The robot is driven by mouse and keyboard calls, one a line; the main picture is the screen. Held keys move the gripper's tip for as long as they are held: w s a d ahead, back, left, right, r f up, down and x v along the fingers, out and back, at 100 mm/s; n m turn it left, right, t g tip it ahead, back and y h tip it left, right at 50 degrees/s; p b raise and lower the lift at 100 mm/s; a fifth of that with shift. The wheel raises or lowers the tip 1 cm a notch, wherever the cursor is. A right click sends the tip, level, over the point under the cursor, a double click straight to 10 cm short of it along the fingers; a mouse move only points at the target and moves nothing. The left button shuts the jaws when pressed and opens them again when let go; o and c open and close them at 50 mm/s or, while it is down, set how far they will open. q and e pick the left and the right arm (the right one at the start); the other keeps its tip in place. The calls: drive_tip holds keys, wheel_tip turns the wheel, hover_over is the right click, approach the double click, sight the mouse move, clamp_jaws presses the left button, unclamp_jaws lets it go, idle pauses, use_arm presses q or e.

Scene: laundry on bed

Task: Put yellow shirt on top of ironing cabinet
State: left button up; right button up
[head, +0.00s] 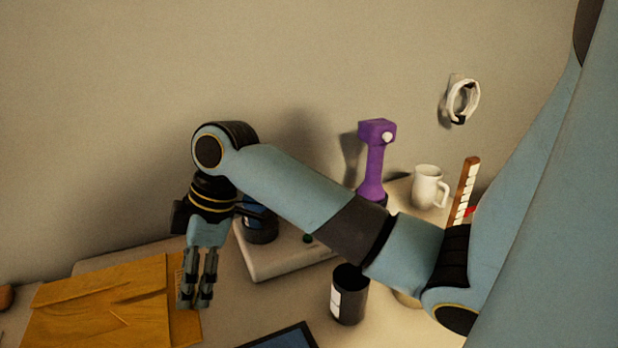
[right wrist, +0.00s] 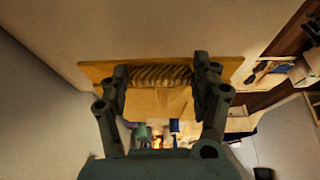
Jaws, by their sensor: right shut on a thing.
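The ironing cabinet is not clearly recognisable. My left gripper is not in view.
A pale surface (head: 235,310) carries a white flat-based device (head: 285,262), a black cup (head: 349,295), a purple dumbbell-like object (head: 375,160) and a white mug (head: 428,187). A dark-screened tablet (head: 285,338) lies in front. A white ring holder (head: 461,100) is on the wall.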

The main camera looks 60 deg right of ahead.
hover_over(204, 327)
drive_tip(key=d, duration=0.1)
drive_tip(key=f, duration=0.5)
drive_tip(key=shift+s+d+f, duration=0.1)
drive_tip(key=shift+s+f, duration=0.15)
drive_tip(key=shift+s, duration=0.15)
wheel_tip(204, 327, down, 3)
drive_tip(key=shift+f, duration=0.6)
drive_tip(key=o, duration=1.4)
drive_tip(key=shift+c, duration=0.2)
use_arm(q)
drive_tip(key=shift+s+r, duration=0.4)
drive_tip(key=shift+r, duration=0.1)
use_arm(e)
drive_tip(key=shift+r, duration=0.1)
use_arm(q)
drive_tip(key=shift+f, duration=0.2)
use_arm(e)
drive_tip(key=v, duration=1.2)
